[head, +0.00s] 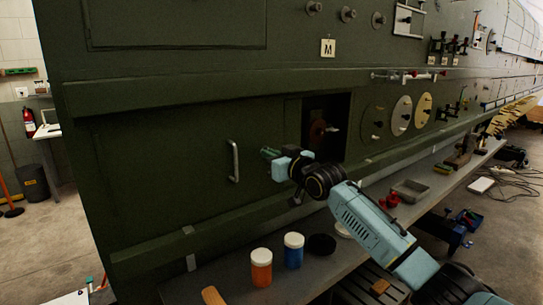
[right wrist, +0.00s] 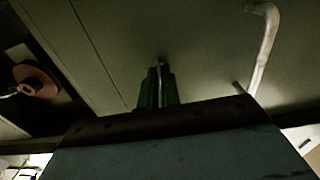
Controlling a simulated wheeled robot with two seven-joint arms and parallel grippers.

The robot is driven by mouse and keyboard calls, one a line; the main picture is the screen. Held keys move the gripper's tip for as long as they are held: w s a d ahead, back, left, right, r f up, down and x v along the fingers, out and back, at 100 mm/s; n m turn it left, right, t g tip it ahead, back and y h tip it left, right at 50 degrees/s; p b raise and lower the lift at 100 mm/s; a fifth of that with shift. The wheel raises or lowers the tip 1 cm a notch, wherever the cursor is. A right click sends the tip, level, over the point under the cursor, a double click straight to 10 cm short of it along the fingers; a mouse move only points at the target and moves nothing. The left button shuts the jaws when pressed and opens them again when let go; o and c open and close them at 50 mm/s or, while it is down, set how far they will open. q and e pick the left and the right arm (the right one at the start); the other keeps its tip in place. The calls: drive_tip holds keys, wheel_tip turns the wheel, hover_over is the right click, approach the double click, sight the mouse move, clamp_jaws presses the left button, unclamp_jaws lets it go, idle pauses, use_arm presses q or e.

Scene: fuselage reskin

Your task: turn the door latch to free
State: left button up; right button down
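The dark green door (head: 190,165) is a flat panel low on the fuselage side, with a pale bar handle (head: 234,161). The handle also shows at the upper right of the right wrist view (right wrist: 262,45). My right gripper (head: 268,153) is at the door, between the handle and a dark opening. In the right wrist view its green fingers (right wrist: 156,88) are close together around a thin pale piece, which looks like the door latch (right wrist: 160,66). The fingers hide most of the latch, so its angle cannot be told. My left gripper is out of view.
The dark opening (head: 338,112) right of the door holds a reddish round part (head: 317,132). The floor at left is mostly clear.

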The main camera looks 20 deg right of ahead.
drive_tip(key=c, duration=1.6)
unclamp_jaws()
drive_tip(key=shift+s, duration=0.1)
drive_tip(key=b+v, duration=0.1)
drive_tip(key=v, duration=1.2)
drive_tip(key=shift+s, duration=0.15)
